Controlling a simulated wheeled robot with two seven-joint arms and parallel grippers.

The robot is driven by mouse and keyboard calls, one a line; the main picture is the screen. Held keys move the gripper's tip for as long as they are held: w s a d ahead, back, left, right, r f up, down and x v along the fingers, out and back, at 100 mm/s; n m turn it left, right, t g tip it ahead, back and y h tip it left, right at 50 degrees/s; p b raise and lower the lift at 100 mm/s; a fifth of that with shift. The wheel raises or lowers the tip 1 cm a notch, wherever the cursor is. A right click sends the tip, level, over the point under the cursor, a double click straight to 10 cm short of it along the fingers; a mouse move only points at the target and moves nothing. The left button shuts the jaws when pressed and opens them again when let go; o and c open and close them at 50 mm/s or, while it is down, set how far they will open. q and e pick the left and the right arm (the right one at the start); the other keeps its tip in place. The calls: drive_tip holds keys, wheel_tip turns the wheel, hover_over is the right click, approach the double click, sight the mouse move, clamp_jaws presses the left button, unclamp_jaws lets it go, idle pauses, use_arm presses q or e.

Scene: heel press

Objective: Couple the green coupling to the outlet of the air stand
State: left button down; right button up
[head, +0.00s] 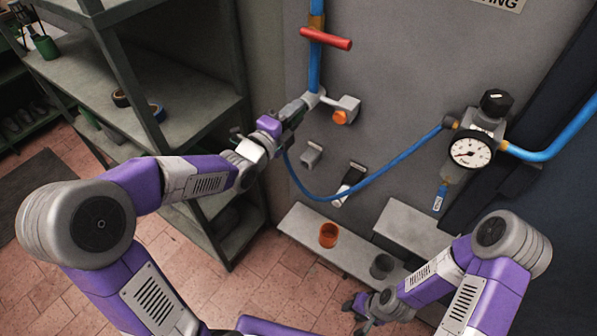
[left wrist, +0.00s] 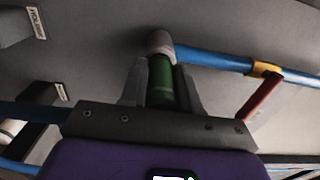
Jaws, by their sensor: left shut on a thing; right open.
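My left gripper (head: 300,106) is shut on the green coupling (left wrist: 160,84), which shows between its two fingers in the left wrist view. In the head view the gripper hides the coupling. The far end of the coupling lines up with the grey outlet elbow (left wrist: 160,43) at the end of the blue pipe (left wrist: 212,58). They appear to meet, but I cannot tell whether the coupling is seated. The outlet also shows in the head view (head: 314,98), right at the fingertips. My right gripper (head: 361,309) is open and low, near the bench.
A blue hose (head: 372,178) sags from my left gripper to the regulator with a gauge (head: 471,149). A red valve handle (head: 326,39) is above the outlet. An orange-tipped grey fitting (head: 341,112) is beside it. Orange (head: 329,235) and dark cups (head: 382,266) are below; shelves (head: 190,95) stand left.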

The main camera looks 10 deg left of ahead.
use_arm(q)
drive_tip(key=shift+w+d, duration=0.1)
drive_tip(key=shift+w, duration=0.2)
drive_tip(key=c, duration=0.7)
unclamp_jaws()
drive_tip(key=shift+w, duration=0.1)
drive_tip(key=shift+c, duration=0.2)
